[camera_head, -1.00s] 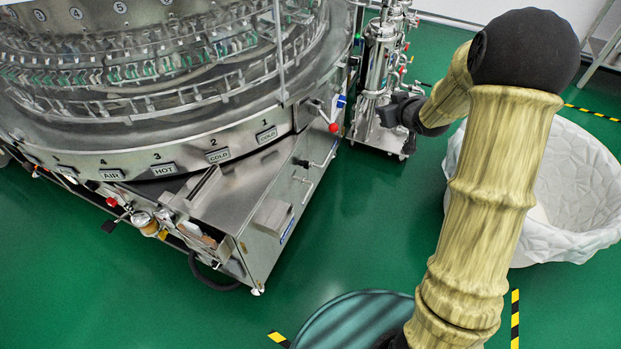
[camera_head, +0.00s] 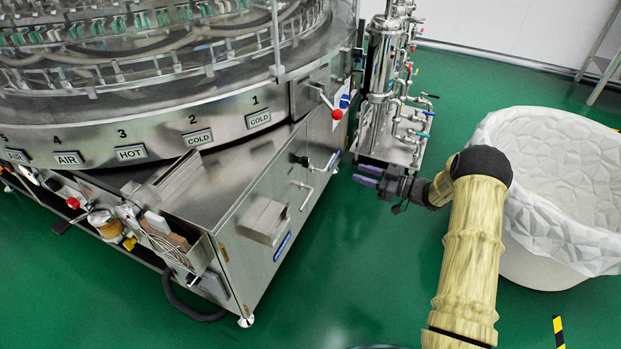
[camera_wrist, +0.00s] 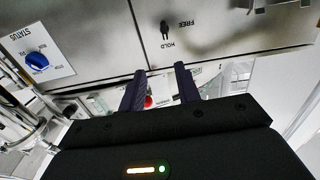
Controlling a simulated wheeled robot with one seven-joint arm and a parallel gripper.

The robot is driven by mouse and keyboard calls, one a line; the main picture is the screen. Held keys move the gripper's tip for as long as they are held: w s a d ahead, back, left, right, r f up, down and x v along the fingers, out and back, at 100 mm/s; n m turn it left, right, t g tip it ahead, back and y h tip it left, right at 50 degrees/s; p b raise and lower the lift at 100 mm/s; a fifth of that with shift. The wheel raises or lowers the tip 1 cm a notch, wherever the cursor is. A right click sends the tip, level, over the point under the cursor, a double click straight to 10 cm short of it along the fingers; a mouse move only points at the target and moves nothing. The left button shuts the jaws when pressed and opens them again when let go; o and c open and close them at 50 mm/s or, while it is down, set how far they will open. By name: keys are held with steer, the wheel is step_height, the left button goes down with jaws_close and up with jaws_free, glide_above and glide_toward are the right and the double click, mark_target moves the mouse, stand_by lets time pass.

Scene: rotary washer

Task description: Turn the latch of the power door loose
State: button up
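My gripper (camera_head: 368,176) is to the right of the washer's steel cabinet (camera_head: 262,185), with a gap between them. Its two dark purple fingers are apart and empty, also in the wrist view (camera_wrist: 160,85). In the wrist view a small black latch-like knob (camera_wrist: 165,30) sits on a steel panel, beside upside-down FREE and HOLD labels, beyond the fingertips. In the head view a black fitting (camera_head: 303,161) and a bar handle (camera_head: 303,190) are on the cabinet side. I cannot tell for sure which part is the power door's latch.
A red-knobbed lever (camera_head: 336,114) juts from the washer's corner. A steel filter stand with valves (camera_head: 383,75) stands behind my gripper. A white lined bin (camera_head: 555,150) is at right. A blue knob (camera_wrist: 37,61) is on the STATUS panel. Green floor in front is clear.

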mark_target(308, 162)
steer(key=shift+s+f, duration=0.3)
steer(key=shift+f, duration=0.35)
steer(key=b+x, duration=0.3)
steer(key=x, duration=0.5)
steer(key=b+x, duration=0.4)
steer(key=x, duration=0.4)
steer(key=shift+s+a, duration=0.1)
steer(key=shift+a, duration=0.25)
steer(key=shift+a+r, duration=0.1)
steer(key=shift+a, duration=0.25)
jaws_close()
